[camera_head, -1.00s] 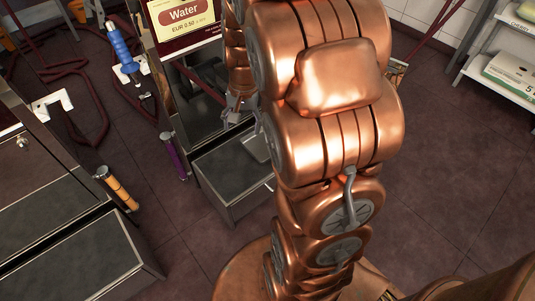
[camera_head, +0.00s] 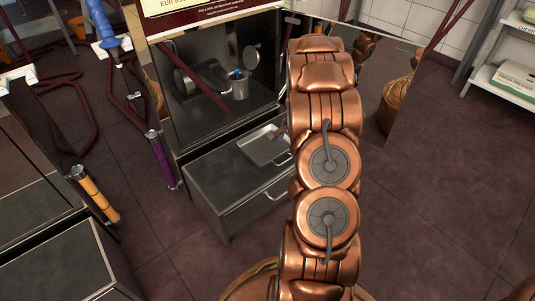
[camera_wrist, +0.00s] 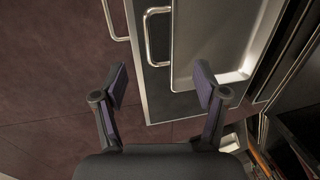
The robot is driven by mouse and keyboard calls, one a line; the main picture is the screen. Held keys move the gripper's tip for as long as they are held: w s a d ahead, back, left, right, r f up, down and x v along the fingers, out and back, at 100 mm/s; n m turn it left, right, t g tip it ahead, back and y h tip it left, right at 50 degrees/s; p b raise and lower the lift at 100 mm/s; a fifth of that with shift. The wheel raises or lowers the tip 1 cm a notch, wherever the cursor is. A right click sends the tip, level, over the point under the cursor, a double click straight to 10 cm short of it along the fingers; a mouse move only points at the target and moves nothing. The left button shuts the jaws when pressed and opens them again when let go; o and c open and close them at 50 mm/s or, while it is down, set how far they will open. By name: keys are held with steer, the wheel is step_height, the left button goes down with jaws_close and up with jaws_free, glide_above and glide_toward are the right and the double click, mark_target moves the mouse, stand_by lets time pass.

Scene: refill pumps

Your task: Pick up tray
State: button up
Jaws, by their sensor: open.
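The tray (camera_head: 252,150) is a shallow, shiny metal rectangle. It lies on top of the low dark drawer unit (camera_head: 213,167), below the machine's open bay. In the wrist view the tray (camera_wrist: 215,45) fills the upper right, with its rim curving near the right finger. A metal handle (camera_wrist: 150,38) appears to be on its left edge. My gripper (camera_wrist: 160,84) is open and empty, with its two fingers apart. Its right finger overlaps the tray's near end in the picture; contact cannot be told. In the head view my arm hides most of the gripper and the tray's right side.
A drawer handle (camera_head: 279,190) sticks out from the unit's front. The bay above holds a metal cup (camera_head: 239,87) and round fittings. A mirror-like panel (camera_head: 403,75) stands right of my arm. Orange (camera_head: 93,192) and purple (camera_head: 160,160) nozzles hang left. Floor at right is clear.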

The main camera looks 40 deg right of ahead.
mark_target(284, 156)
steer(key=shift+w+d+f+b, duration=0.1)
steer(key=shift+w+f+b, duration=0.3)
steer(key=shift+f, duration=0.85)
steer(key=shift+w+a+f+b, duration=0.1)
steer(key=shift+f+b, duration=0.65)
steer(key=shift+f, duration=0.55)
steer(key=shift+w+d+f+b, duration=0.15)
steer(key=shift+f+b, duration=0.4)
steer(key=shift+f, duration=0.7)
jaws_close()
